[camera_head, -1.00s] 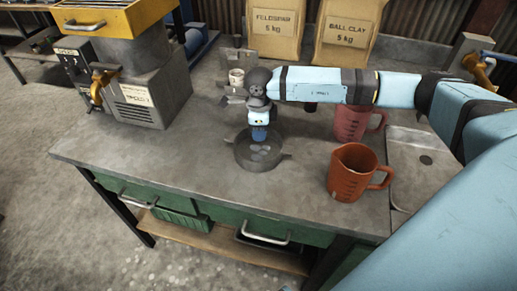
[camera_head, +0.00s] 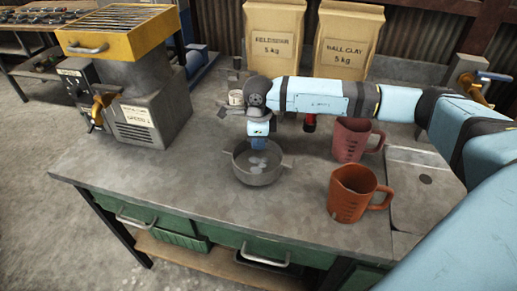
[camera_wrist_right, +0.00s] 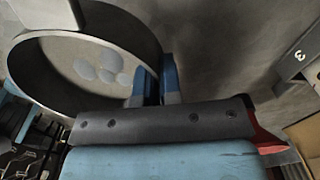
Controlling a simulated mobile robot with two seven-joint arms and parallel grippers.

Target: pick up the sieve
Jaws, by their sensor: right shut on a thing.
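The sieve (camera_head: 259,175) is a dark grey round pan with short lugs at its sides, near the middle of the workbench in the head view. Several pale round patches show inside it. My right gripper (camera_head: 258,143) points down at the sieve's far rim. In the right wrist view, my blue fingers (camera_wrist_right: 156,85) are shut on the wall of the sieve (camera_wrist_right: 40,75), which shows at upper left. The sieve looks level and close to the bench; any gap beneath it is hard to tell. My left gripper is not in view.
An orange jug (camera_head: 352,196) and a reddish jug (camera_head: 350,141) stand right of the sieve. A grey machine with a yellow top (camera_head: 120,30) stands at left. Two paper bags (camera_head: 273,40) (camera_head: 346,45) stand at the back. The bench (camera_head: 175,175) left of the sieve is clear.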

